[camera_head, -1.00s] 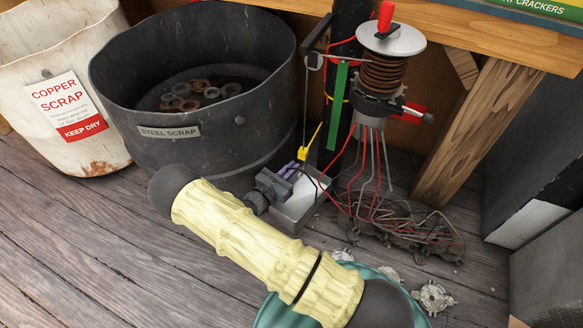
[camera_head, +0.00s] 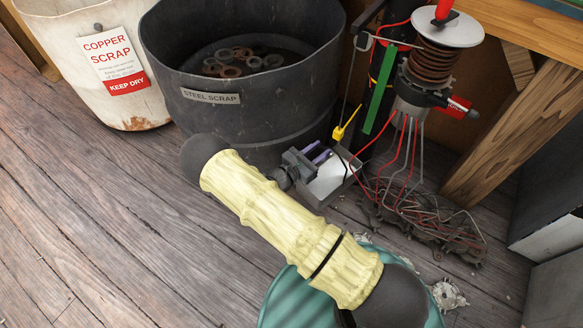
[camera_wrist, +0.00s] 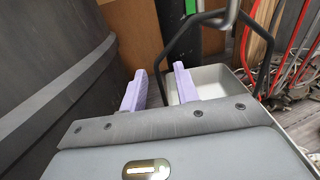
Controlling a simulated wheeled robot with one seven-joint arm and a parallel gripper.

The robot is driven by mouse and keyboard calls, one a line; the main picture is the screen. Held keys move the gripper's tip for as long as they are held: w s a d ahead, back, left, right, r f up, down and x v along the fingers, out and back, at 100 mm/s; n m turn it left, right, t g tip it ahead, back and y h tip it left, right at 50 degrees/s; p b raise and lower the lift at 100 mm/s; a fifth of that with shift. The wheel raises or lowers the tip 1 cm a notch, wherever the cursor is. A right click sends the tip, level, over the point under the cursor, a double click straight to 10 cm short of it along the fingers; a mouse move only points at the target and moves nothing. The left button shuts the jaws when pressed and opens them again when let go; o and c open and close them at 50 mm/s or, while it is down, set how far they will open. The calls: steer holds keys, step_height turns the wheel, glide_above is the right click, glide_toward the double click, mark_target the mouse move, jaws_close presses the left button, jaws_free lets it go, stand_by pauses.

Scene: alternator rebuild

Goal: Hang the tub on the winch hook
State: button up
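The tub (camera_head: 334,183) is a small grey open box on the floor beside the steel scrap bin. In the wrist view the tub (camera_wrist: 214,84) shows just past my fingers, with its dark angular bail handle (camera_wrist: 261,72) standing up. My gripper (camera_head: 316,153) is low at the tub's near left side. In the wrist view the two purple fingers of my gripper (camera_wrist: 160,84) are apart, and one leg of the handle appears in the gap between them. Contact cannot be told. The yellow winch hook (camera_head: 340,132) hangs on a thin line just above and behind the tub.
The winch (camera_head: 436,66) has a copper-coloured spool and red handle on a dark post. Red and grey wires (camera_head: 425,205) lie tangled right of the tub. The steel scrap bin (camera_head: 230,125) and copper scrap bin (camera_head: 70,50) stand left. Plank floor at left is clear.

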steer(key=p+v, duration=0.5)
steer(key=v, duration=1)
steer(key=shift+a, duration=0.1)
stand_by(0.8)
steer(key=s+d+r+m+g+y+p, duration=0.3)
steer(key=d+r+m+y+p, duration=0.15)
steer(key=r+m, duration=0.65)
steer(key=s+d+r+m+g+y+p, duration=0.35)
steer(key=d+r+m+y, duration=0.2)
steer(key=r, duration=0.95)
steer(key=s+d+r+m+g+y+p, duration=0.2)
steer(key=s+d+r+m+y+p, duration=0.25)
steer(key=r+m, duration=0.75)
step_height(320, 180, up, 39)
steer(key=w+d+n+p, duration=0.1)
steer(key=n+p, duration=0.1)
steer(key=p, duration=3.6)
steer(key=shift+w+n, duration=0.35)
